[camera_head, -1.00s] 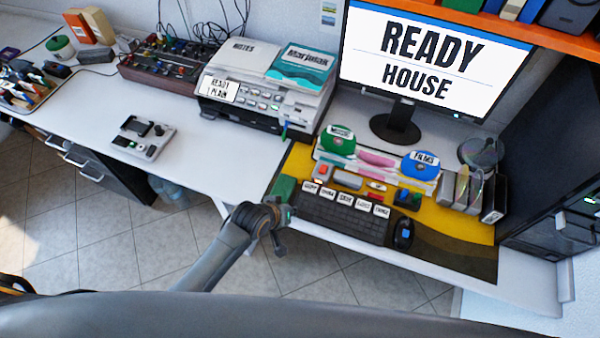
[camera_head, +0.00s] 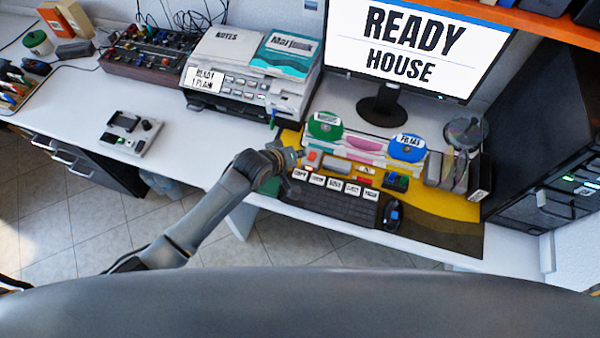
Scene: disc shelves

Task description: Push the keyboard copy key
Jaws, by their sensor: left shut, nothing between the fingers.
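The black keyboard (camera_head: 335,202) lies on the yellow and dark mat on the desk. A row of white labelled keys runs along its back edge. The leftmost key (camera_head: 300,174) seems to read COPY, but the print is small. My left gripper (camera_head: 294,157) is shut and empty. It is over the left end of the desk mat, just behind and left of the leftmost key in the picture. I cannot tell its height above the desk or whether it touches anything. My right gripper is not in view.
A computer mouse (camera_head: 393,214) sits right of the keyboard. Green (camera_head: 324,126) and blue (camera_head: 407,148) discs stand behind it, below the monitor (camera_head: 415,48). A printer (camera_head: 248,75) is at the back left. A small device (camera_head: 130,133) lies on the open white desk.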

